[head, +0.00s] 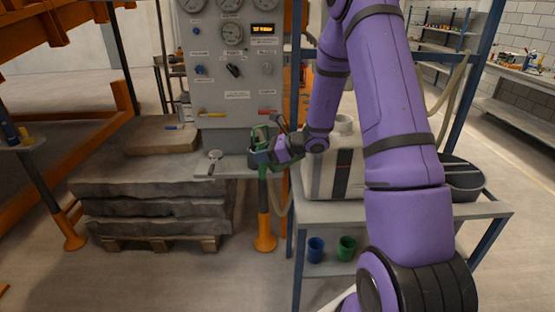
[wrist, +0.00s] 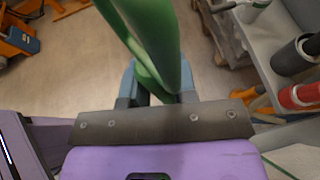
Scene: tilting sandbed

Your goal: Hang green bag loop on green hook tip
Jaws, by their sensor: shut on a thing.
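My gripper (head: 264,157) is in front of the grey control panel, at the end of my purple arm. In the wrist view, its two blue-grey fingers (wrist: 158,82) are shut on a green band (wrist: 152,35), which looks like the green bag's loop. The band runs up from the fingers and out of the top of the picture. In the head view, a small patch of green (head: 262,134) shows at the gripper, and a green strip hangs below it. The bag's body cannot be made out clearly. I cannot make out a green hook in either view.
The control panel (head: 237,72) has gauges, knobs and coloured levers. A small shelf (head: 222,172) juts out below it. Stacked grey slabs (head: 150,200) stand on a pallet at left. A cart at right holds a white box (head: 335,170) and, lower down, blue (head: 316,250) and green (head: 347,248) cups.

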